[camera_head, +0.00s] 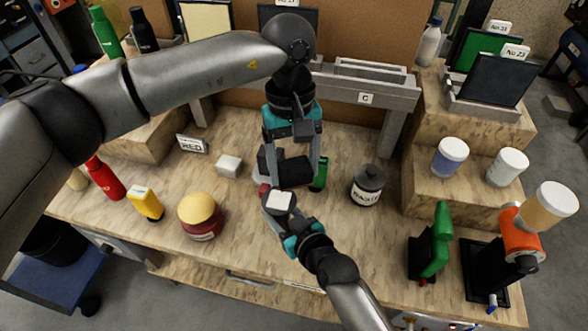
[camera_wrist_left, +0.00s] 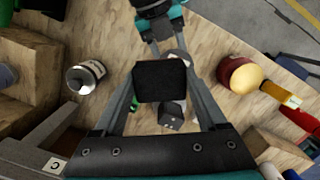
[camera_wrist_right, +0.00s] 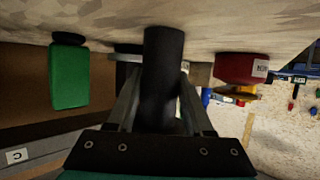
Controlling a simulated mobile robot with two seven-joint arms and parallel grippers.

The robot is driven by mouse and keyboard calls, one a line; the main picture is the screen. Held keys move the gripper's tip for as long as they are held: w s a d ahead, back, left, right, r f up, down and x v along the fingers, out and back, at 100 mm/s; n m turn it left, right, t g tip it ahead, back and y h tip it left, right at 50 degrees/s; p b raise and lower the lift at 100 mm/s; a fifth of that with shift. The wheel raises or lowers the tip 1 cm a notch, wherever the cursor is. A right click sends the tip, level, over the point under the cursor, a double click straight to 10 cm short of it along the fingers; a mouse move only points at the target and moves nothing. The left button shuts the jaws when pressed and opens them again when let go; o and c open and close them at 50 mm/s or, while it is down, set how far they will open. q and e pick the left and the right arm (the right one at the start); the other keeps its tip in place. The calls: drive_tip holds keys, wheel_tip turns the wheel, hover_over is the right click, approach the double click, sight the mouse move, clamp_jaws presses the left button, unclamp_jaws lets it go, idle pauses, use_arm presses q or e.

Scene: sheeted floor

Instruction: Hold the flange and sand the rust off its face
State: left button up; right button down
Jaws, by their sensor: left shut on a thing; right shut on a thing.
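My left gripper (camera_head: 292,165) reaches down over the middle of the bench, shut on a black block (camera_wrist_left: 160,80). In the head view, the black block (camera_head: 294,172) sits just above my right gripper (camera_head: 284,212). My right gripper comes from the front and is shut on a dark cylindrical piece (camera_wrist_right: 163,80). A grey disc edge (camera_wrist_right: 126,57) shows behind that piece. A pale square top (camera_head: 280,201) shows at the right gripper's tip. No flange face or rust shows clearly; the grippers cover the close area. I cannot tell whether the held pieces touch.
Stepped wooden shelves (camera_head: 455,190) bound the right. Bare bench lies front left.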

idle(0.3)
drive_tip(key=shift+c, duration=1)
unclamp_jaws()
drive_tip(key=shift+s, duration=0.1)
drive_tip(key=shift+s+d, duration=0.15)
drive_tip(key=shift+s, duration=0.05)
drive_tip(key=v, duration=1.1)
drive_tip(key=shift+r, duration=0.35)
drive_tip(key=shift+s+d, duration=0.1)
